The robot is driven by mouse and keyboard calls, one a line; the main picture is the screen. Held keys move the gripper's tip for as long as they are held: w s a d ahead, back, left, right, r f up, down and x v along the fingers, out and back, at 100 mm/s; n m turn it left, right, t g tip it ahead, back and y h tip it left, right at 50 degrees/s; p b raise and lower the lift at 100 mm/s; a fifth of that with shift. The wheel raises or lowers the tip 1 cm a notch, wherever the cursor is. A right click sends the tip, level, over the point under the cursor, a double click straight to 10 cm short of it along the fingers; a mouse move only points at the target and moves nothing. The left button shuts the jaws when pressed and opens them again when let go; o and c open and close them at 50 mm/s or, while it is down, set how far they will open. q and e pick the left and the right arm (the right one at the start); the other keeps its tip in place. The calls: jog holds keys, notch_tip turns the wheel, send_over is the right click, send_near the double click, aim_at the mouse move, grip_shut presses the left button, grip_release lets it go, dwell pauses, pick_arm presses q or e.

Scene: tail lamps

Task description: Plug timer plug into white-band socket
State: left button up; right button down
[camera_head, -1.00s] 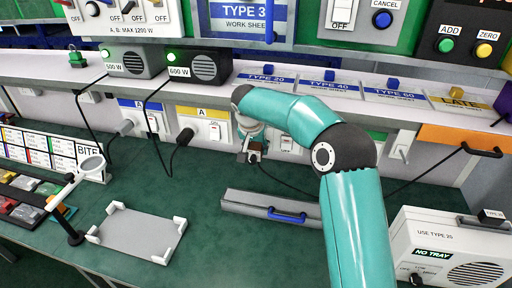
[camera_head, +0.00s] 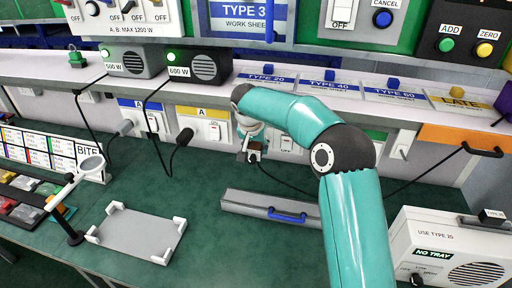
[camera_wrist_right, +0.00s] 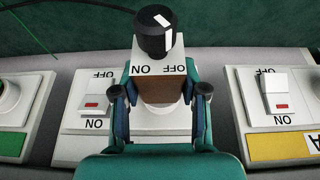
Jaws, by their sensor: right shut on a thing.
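My right gripper (camera_wrist_right: 160,92) is shut on the timer plug (camera_wrist_right: 158,58), a pale block with a brown face, a black knob and ON/OFF marks. In the head view the plug (camera_head: 254,157) shows small under my right gripper (camera_head: 252,146), close to the wall strip. In the right wrist view the white-band socket plate (camera_wrist_right: 70,148) lies behind the gripper, its rocker switch to the left. The switch also shows in the head view (camera_head: 287,143). The socket holes are hidden, so I cannot tell whether the plug touches or sits in them. My left gripper is not in view.
A thin cable runs along the bench.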

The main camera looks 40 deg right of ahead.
jog(key=shift+w+d, duration=0.1)
jog(key=shift+d, duration=0.05)
jog(key=c, duration=0.5)
grip_release()
jog(key=shift+c, duration=0.2)
jog(key=v, duration=1.2)
jog(key=shift+w, duration=0.1)
